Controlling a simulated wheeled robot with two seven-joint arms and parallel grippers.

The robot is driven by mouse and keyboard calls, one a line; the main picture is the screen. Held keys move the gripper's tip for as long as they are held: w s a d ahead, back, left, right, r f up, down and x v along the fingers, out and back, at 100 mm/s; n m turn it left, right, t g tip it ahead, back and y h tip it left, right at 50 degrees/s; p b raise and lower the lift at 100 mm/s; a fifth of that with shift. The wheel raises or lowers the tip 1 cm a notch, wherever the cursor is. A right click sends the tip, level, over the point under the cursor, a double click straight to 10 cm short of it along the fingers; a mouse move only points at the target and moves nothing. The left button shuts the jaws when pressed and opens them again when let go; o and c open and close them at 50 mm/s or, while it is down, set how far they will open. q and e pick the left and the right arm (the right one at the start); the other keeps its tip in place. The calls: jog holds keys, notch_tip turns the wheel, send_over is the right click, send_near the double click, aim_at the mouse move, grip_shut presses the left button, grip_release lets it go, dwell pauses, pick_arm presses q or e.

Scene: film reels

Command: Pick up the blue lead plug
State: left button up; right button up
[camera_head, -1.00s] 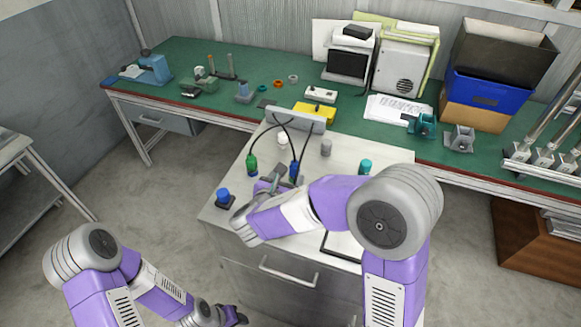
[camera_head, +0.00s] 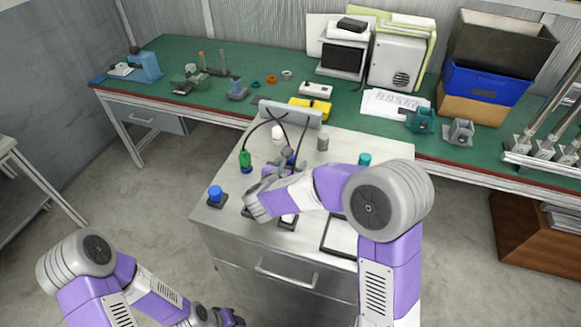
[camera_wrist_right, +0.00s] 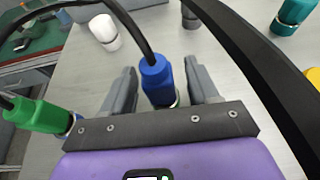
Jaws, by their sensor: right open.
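The blue lead plug (camera_wrist_right: 157,80) stands on the cabinet top with a black lead leaving its top. In the head view it (camera_head: 289,157) is partly hidden by my right arm. My right gripper (camera_wrist_right: 161,78) is open, with one finger on each side of the plug and visible gaps between; it also shows in the head view (camera_head: 282,168). My left gripper (camera_head: 232,317) is low at the bottom edge, beside the cabinet; its fingers are too small to read.
A green lead plug (camera_wrist_right: 38,115) stands left of the blue one. White (camera_wrist_right: 103,29), grey (camera_head: 323,142) and teal (camera_head: 364,159) pieces stand farther back. A blue-topped piece (camera_head: 215,193) is at the cabinet's left edge. A black lead arcs across the wrist view.

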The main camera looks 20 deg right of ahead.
jog(key=c, duration=1)
jog(key=shift+r, duration=0.1)
jog(key=shift+c, duration=0.3)
